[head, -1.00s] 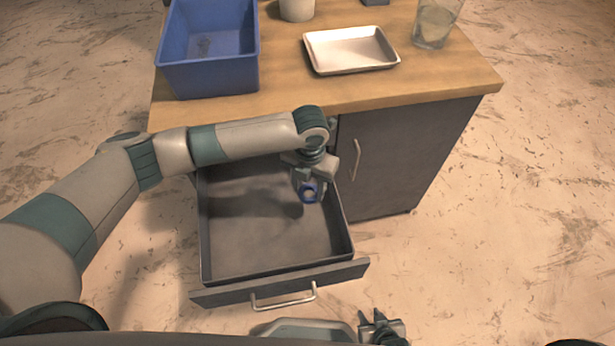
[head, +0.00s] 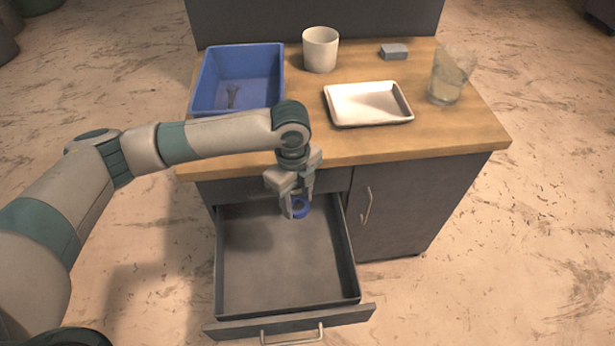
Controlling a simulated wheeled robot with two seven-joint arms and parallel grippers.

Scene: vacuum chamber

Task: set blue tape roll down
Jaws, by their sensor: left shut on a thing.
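The blue tape roll (head: 300,209) is a small blue ring held at the fingertips of my left gripper (head: 297,205). The gripper points down and is shut on the roll. The roll is over the back right part of the open drawer (head: 285,265); its height above the drawer floor is hard to judge. The drawer is grey and looks empty. The fingers partly hide the roll. My right gripper is out of view.
On the wooden counter (head: 300,150) stand a blue bin (head: 205,85) with a small item inside, a white cup (head: 320,50), a white tray (head: 369,104), a grey block (head: 394,51) and a clear glass (head: 447,88). A closed cabinet door (head: 410,205) is right of the drawer.

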